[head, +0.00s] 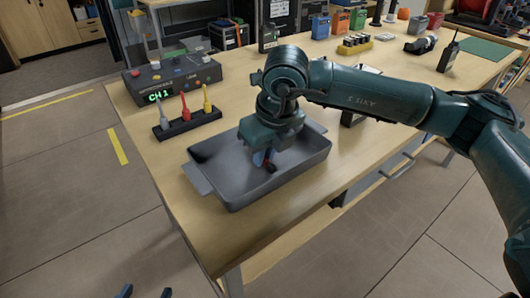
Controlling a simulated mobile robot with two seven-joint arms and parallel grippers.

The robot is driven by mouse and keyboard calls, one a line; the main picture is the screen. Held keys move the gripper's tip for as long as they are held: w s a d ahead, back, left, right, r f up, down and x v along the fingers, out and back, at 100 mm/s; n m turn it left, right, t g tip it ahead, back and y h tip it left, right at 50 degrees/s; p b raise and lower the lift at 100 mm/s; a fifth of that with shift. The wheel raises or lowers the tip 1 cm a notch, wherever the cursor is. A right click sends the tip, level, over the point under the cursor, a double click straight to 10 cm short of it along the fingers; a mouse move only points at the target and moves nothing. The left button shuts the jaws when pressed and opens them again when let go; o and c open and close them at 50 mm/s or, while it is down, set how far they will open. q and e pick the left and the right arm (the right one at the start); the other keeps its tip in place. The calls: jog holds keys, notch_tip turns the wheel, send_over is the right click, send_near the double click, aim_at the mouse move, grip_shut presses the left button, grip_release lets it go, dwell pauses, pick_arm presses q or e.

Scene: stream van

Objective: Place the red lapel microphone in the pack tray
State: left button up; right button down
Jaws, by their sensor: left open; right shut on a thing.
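The grey pack tray (232,188) sits near the front left edge of the wooden table. My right gripper (264,160) points down inside the tray's outline, its fingertips low over the tray floor. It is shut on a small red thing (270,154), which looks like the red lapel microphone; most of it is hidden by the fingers. I cannot tell whether it touches the tray floor. Only the fingertips of my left gripper (145,292) show, at the bottom edge, apart and empty, away from the table.
A radio (449,52), several coloured boxes and a green mat (484,52) lie farther back. Floor left of the table is clear.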

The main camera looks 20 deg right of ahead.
jog(key=shift+s+f, duration=0.2)
jog(key=shift+f, duration=0.4)
pick_arm(q)
jog(key=shift+w+d+f, duration=0.1)
jog(key=shift+f, duration=0.15)
pick_arm(e)
jog(key=c, duration=1.4)
grip_release()
jog(key=shift+r, duration=0.25)
jog(key=shift+r+p, duration=0.65)
jog(key=shift+r, duration=0.25)
pick_arm(q)
jog(key=shift+s+a+r+n+p, duration=0.2)
jog(key=shift+a+r+p, duration=0.1)
jog(key=shift+r, duration=0.4)
jog(key=shift+s+a+r+n+p, duration=0.2)
jog(key=shift+a+r+p, duration=0.1)
jog(key=shift+r, duration=0.4)
pick_arm(e)
jog(key=v, duration=1.1)
jog(key=shift+w+r, duration=0.1)
jog(key=shift+w, duration=0.05)
